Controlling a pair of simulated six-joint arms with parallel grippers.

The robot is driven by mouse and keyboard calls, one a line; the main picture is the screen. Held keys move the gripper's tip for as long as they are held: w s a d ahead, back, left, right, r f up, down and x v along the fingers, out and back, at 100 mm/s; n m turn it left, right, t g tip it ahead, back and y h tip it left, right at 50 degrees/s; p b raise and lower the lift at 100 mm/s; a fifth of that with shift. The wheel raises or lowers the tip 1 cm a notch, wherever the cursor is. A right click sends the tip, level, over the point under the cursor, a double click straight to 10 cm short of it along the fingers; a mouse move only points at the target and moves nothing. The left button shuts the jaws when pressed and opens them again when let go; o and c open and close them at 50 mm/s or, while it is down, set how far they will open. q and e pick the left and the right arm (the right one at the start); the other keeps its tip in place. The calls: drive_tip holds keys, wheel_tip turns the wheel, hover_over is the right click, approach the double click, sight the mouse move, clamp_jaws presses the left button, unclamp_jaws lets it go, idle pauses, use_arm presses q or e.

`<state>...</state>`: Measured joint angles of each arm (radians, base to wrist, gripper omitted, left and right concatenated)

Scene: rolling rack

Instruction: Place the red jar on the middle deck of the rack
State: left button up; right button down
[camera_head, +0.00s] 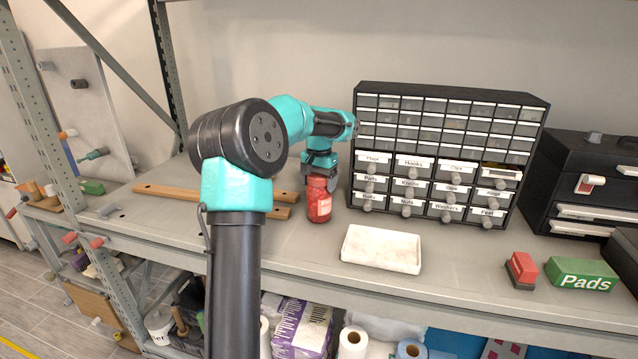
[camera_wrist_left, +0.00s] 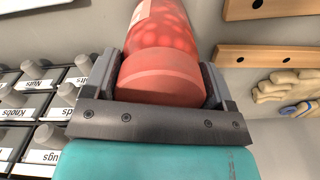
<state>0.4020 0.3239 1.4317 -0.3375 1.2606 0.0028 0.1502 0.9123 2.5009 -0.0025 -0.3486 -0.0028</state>
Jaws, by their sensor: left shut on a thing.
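The red jar (camera_head: 319,204) stands upright or nearly so at the grey middle deck (camera_head: 290,249) of the rack, left of the drawer cabinet. I cannot tell whether its base touches the deck. My left gripper (camera_head: 319,179) comes down from above and is shut on the jar's lid. In the left wrist view the jar (camera_wrist_left: 163,25) lies between the two fingers (camera_wrist_left: 160,85), with its red lid gripped. My right gripper is not in view.
The black drawer cabinet (camera_head: 447,105) stands close to the right of the jar. A white tray (camera_head: 382,249) lies in front, wooden bars (camera_head: 190,194) lie to the left. A red block (camera_head: 522,268), a green Pads box (camera_head: 582,273) and a black toolbox (camera_head: 592,180) are at the right.

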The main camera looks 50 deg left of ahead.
use_arm(q)
drive_tip(key=shift+f, duration=0.3)
drive_tip(key=o, duration=1.4)
drive_tip(key=shift+r, duration=0.1)
wheel_tip(320, 180, up, 12)
